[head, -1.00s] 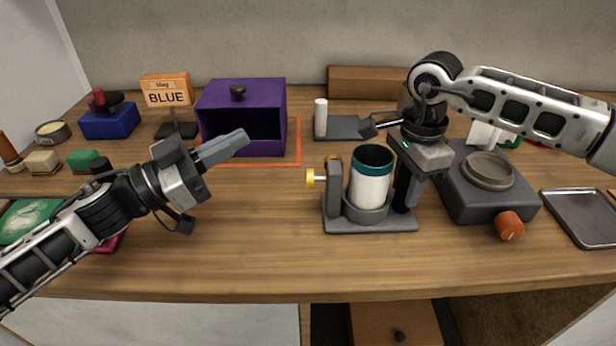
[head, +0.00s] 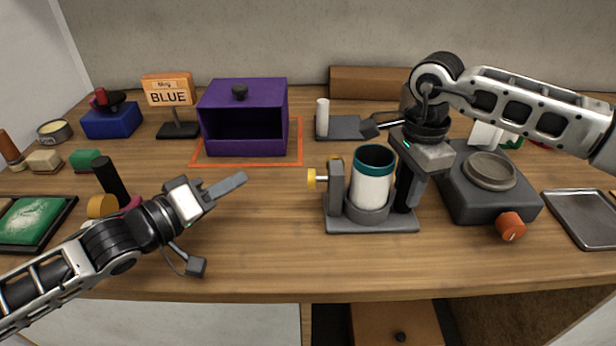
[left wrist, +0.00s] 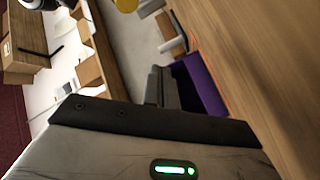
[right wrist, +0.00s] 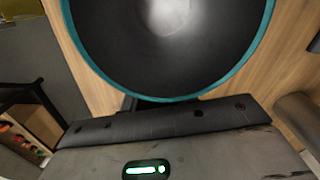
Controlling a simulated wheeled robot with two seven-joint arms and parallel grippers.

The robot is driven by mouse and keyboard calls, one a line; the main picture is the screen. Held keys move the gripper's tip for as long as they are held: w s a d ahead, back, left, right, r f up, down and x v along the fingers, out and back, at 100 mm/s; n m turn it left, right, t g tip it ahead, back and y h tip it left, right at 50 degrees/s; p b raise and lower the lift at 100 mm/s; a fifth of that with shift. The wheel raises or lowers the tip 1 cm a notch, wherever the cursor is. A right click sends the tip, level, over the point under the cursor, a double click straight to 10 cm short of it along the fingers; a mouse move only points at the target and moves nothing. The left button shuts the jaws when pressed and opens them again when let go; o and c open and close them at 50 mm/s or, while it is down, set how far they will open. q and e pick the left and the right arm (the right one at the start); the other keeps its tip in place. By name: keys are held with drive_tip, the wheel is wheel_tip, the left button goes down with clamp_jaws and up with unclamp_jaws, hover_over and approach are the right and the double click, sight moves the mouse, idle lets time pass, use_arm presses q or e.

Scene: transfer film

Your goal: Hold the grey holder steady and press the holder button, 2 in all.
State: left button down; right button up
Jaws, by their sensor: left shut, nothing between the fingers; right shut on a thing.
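The grey holder (head: 335,222) stands upright on the table right of centre, with a white cup with a teal rim (head: 371,186) in its ring. Its yellow button (head: 313,178) sticks out to the left from the left post. My right gripper (head: 404,190) points down and is shut on the grey holder at its right side; the exact grip is partly hidden. The cup's teal rim fills the top of the right wrist view (right wrist: 165,99). My left gripper (head: 241,179) is shut and empty, left of the button and apart from it, its tips pointing right.
A purple open-fronted box (head: 243,118) stands behind on an orange-outlined area, beside an orange BLUE sign (head: 168,90). A grey device with a round plate and an orange knob (head: 511,226) stands right of the holder. The table between my left gripper and the holder is clear.

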use_arm(q)
drive_tip(key=shift+s+d, duration=0.15)
drive_tip(key=shift+d, duration=2)
drive_tip(key=shift+s+d, duration=0.1)
drive_tip(key=shift+d, duration=2)
drive_tip(key=shift+d, duration=0.15)
drive_tip(key=shift+d, duration=0.25)
drive_tip(key=shift+s+d, duration=0.1)
drive_tip(key=shift+d, duration=0.95)
drive_tip(key=shift+a, duration=1.45)
drive_tip(key=shift+w+a, duration=0.15)
drive_tip(key=shift+a, duration=1.1)
drive_tip(key=shift+w+a, duration=0.1)
drive_tip(key=shift+a, duration=1.15)
